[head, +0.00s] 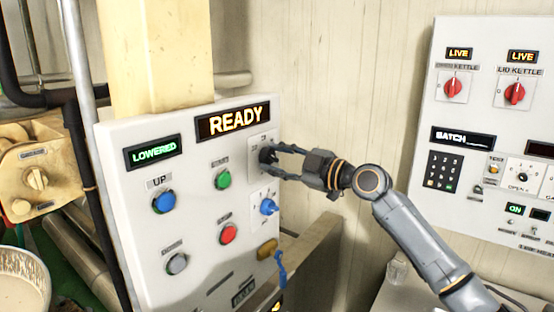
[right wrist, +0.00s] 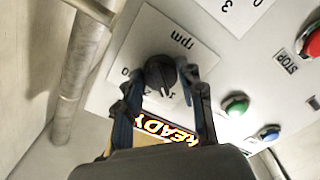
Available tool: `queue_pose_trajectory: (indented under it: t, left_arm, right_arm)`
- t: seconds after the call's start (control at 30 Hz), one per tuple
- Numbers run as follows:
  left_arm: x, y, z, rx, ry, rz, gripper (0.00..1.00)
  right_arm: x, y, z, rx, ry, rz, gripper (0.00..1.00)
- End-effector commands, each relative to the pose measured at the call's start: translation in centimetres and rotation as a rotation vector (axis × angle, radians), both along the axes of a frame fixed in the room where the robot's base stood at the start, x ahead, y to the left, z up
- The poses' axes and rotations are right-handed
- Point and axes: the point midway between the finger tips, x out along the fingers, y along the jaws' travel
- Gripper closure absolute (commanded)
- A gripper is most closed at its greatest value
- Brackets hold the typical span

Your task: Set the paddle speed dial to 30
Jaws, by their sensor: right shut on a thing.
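The paddle speed dial is a black knob (right wrist: 160,72) on a white plate marked "rpm" (right wrist: 181,40) in the right wrist view. In the head view the dial (head: 266,155) is at the upper right of the white control panel (head: 130,200), partly hidden by my gripper. My right gripper (head: 272,152) is shut on the knob, one finger on each side; it also shows in the right wrist view (right wrist: 162,88). Most of the scale numbers are covered or too small, so I cannot read the setting. My left gripper is not in view.
Below the dial is a blue knob (head: 268,207). Beside it are a green button (head: 223,179), a red button (head: 228,234) and a blue button (head: 164,202). Displays read "READY" (head: 233,120) and "LOWERED" (head: 153,152). A second panel (head: 480,120) stands at the right.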

Motion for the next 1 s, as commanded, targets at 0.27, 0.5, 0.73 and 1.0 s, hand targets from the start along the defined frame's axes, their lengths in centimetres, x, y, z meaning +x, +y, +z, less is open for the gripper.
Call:
queue_pose_trajectory:
  t: [0.27,0.5,0.73,1.0]
  left_arm:
    - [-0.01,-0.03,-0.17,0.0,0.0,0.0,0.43]
    - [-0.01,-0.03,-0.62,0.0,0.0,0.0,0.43]
    - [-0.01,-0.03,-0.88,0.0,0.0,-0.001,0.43]
    - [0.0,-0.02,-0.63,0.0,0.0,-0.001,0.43]
  right_arm:
    - [-0.03,0.02,-0.05,0.023,0.031,0.001,0.93]
    - [-0.06,0.07,-0.11,0.106,0.143,0.002,0.93]
    - [-0.08,0.1,-0.1,0.228,0.311,0.002,0.93]
    - [-0.13,0.12,0.0,0.38,0.52,0.002,0.93]
